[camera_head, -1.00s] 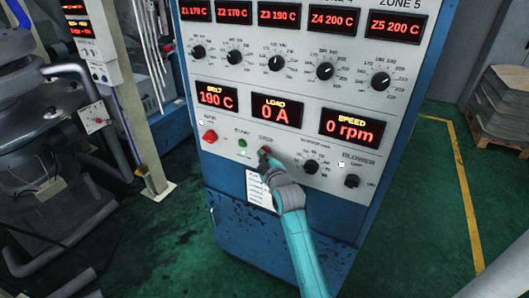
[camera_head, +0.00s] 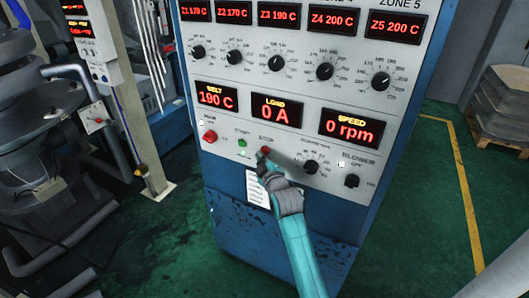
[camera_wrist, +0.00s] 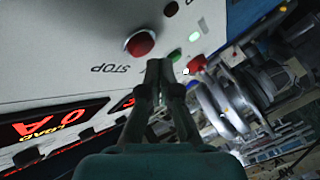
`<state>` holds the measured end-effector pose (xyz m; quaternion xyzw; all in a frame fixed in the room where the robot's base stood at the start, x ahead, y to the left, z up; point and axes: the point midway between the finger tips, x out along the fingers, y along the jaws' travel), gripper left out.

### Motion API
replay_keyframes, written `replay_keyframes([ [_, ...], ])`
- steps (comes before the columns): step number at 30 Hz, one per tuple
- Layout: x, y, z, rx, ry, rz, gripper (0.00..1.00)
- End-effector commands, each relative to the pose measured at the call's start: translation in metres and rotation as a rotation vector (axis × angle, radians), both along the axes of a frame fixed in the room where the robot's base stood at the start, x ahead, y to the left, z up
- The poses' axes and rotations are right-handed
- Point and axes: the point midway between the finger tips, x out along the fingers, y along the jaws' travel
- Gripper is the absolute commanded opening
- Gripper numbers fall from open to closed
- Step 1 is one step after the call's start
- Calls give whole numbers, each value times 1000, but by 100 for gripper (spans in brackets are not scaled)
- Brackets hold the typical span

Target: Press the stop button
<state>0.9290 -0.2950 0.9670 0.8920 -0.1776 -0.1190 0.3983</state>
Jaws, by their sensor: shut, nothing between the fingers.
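The red stop button (camera_head: 265,150) sits on the lower part of the control panel, under the LOAD display. It also shows in the wrist view as a round red button (camera_wrist: 141,43) beside the printed word STOP. My gripper (camera_head: 261,162) is just below the button in the head view, and the button is uncovered. In the wrist view my gripper (camera_wrist: 159,66) has its fingertips together and empty, close to the button's edge. I cannot tell whether they touch the panel.
A green start button (camera_head: 242,143) and a red main switch (camera_head: 210,136) are left of the stop button. A speed knob (camera_head: 311,167) and a blower knob (camera_head: 352,181) are to its right. The LOAD display (camera_head: 277,110) reads 0 A and the SPEED display (camera_head: 351,127) 0 rpm.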

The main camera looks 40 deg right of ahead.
Motion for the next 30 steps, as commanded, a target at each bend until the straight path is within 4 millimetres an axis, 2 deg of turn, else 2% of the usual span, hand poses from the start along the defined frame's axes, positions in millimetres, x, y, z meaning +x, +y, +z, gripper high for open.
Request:
replay_keyframes([
  [7, -1, 4, 0, 0, 0, 1, 0],
  [22, -15, 43, 0, 1, 0, 2, 0],
  [30, -17, 47, 0, 0, 1, 1, 0],
])
